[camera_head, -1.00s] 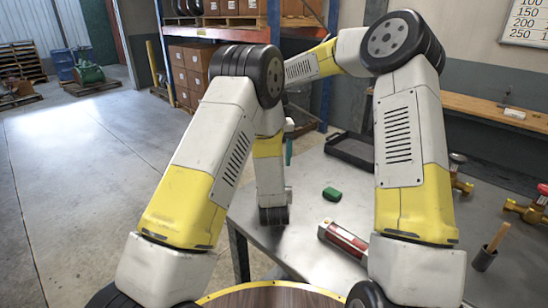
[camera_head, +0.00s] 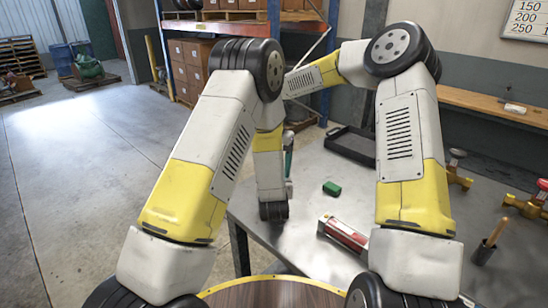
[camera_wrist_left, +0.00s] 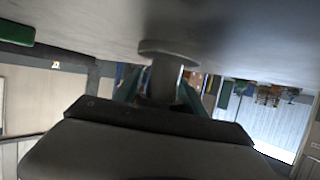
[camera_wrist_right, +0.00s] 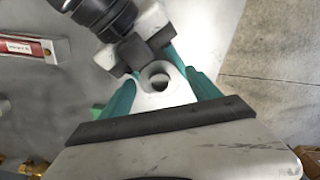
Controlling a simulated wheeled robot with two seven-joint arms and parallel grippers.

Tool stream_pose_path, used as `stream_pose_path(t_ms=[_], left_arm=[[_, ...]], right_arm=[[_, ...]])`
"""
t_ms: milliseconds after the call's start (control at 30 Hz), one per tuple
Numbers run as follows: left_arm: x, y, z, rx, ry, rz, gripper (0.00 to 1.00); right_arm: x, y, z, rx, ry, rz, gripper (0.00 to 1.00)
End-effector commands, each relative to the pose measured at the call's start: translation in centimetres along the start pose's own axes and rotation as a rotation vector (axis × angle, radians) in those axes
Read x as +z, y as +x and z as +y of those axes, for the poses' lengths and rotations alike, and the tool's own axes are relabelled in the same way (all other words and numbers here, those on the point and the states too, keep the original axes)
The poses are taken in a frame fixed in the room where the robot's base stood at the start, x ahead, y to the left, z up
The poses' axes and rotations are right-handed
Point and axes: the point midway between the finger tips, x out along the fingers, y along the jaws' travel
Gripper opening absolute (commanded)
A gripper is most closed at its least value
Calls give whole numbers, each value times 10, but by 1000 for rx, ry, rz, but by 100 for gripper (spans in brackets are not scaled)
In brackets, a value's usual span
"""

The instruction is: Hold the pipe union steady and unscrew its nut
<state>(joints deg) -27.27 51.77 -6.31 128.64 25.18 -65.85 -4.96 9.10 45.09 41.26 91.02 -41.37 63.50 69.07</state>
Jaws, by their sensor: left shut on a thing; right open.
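The pipe union shows in the left wrist view as a grey stem with a round flange (camera_wrist_left: 168,48). My left gripper (camera_wrist_left: 160,90) is shut on it, with teal fingers on both sides. In the right wrist view the union's pale round end (camera_wrist_right: 157,88) has a dark hole. My right gripper (camera_wrist_right: 163,95) is open, its teal fingers spread to either side of that end. I cannot tell whether they touch it. The nut is not clearly distinguishable. In the head view my arms hide the union; only a bit of teal finger shows near the table's left edge.
On the grey metal table (camera_head: 300,225) lie a green block (camera_head: 331,188), a red and white box (camera_head: 343,235) and a black tray (camera_head: 350,144). Open floor lies left of the table.

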Motion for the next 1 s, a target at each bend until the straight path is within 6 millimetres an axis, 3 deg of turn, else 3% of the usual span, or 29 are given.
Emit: stream_pose_path(t_ms=[400,733,867,1000], left_arm=[[-1,0,0,0,0,2,0],[-1,0,0,0,0,2,0],[-1,0,0,0,0,2,0],[-1,0,0,0,0,2,0]], right_arm=[[0,9,0,-1,-1,1,70],[0,9,0,-1,-1,1,6],[0,9,0,-1,-36,1,6],[0,8,0,0,-231,2,6]])
